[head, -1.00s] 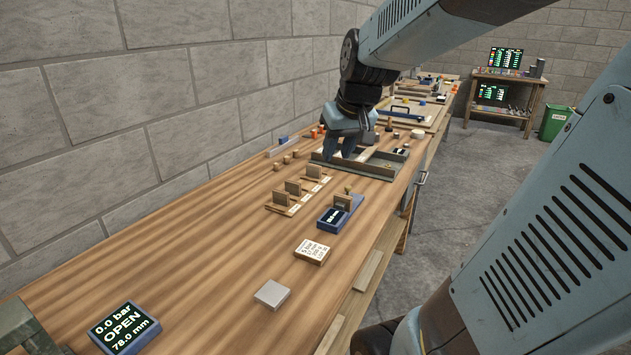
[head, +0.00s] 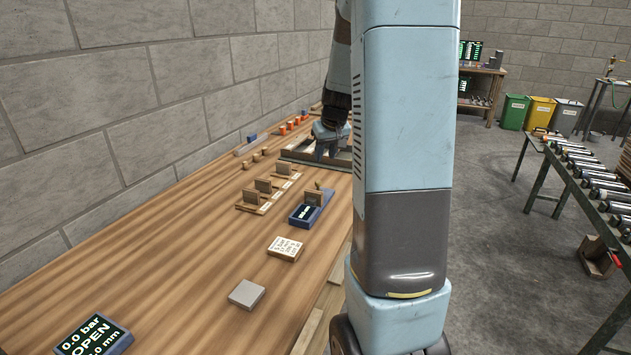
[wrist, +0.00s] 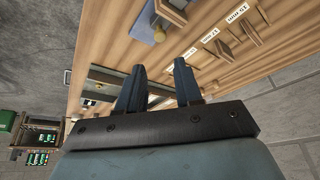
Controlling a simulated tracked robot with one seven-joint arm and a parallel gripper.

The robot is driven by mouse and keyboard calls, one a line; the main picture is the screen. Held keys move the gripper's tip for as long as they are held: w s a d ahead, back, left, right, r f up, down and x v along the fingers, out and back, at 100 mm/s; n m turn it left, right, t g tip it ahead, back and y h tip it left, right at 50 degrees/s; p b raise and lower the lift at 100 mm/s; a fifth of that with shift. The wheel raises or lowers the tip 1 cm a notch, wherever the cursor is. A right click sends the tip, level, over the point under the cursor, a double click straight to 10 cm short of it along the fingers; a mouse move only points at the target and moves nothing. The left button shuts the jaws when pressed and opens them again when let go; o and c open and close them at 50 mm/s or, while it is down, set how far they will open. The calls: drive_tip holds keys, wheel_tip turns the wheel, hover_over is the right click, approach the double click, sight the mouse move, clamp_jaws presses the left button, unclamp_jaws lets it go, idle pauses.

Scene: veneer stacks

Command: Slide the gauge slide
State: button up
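The gauge is a blue block with a dark display (head: 303,213), mid-table in the head view. A brown upright plate (head: 313,197) stands on it, and a small knob shows at its far end. In the wrist view the blue gauge body (wrist: 152,22) is at the top, with a round grey-tan knob (wrist: 160,35) and a brown block (wrist: 172,12). My gripper (head: 326,153) is beyond the gauge, pointing down near the dark-framed tray. In the wrist view my gripper (wrist: 158,70) has its two fingers apart with nothing between them, short of the knob.
Labelled wooden stands (head: 264,190) with upright plates stand left of the gauge. A dark-framed tray (head: 300,157) lies under my gripper. A written card block (head: 285,248), a grey plate (head: 246,293) and a display reading OPEN (head: 92,338) are nearer. The left tabletop is clear.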

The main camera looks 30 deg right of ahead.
sight(319, 182)
drive_tip(key=x, duration=1.2)
drive_tip(key=shift+f, duration=0.3)
drive_tip(key=shift+c, duration=0.3)
clamp_jaws()
